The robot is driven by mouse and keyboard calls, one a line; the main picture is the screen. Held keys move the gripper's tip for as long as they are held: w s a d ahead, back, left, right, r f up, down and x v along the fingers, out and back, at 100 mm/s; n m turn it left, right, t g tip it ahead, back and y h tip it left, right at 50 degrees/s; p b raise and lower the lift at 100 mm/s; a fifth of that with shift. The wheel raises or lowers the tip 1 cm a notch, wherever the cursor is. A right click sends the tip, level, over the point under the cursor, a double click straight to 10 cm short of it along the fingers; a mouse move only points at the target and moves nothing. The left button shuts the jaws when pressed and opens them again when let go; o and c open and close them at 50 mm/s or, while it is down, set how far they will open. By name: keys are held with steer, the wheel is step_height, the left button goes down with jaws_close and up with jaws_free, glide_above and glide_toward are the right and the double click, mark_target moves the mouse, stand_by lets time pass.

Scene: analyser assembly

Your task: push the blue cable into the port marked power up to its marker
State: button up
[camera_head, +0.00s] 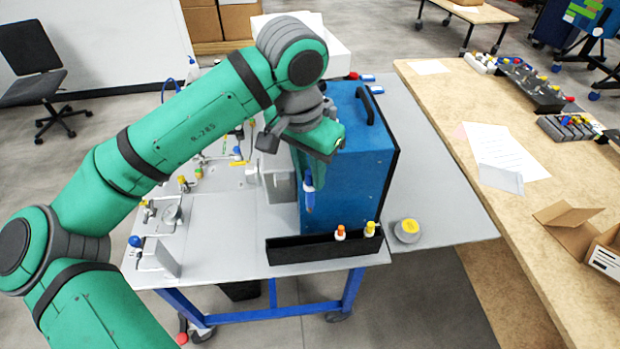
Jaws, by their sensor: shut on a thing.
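My gripper (309,178) is at the end of the green arm, pointing down in front of the left part of the blue analyser box (352,150). It is shut on a slim blue piece, which looks like the blue cable (309,198). The blue piece hangs roughly upright below the fingers, with a paler band on it. I cannot tell whether its end touches anything. The port marked power and the cable's marker cannot be made out at this size; the gripper and wrist hide part of the box.
A black tray (290,252) with small bottles with orange (340,233) and yellow (370,229) caps lies along the box's front. Valves and fittings crowd the table's left side. The grey table (445,200) is clear at right.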

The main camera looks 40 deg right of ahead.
steer(key=shift+r, duration=1.7)
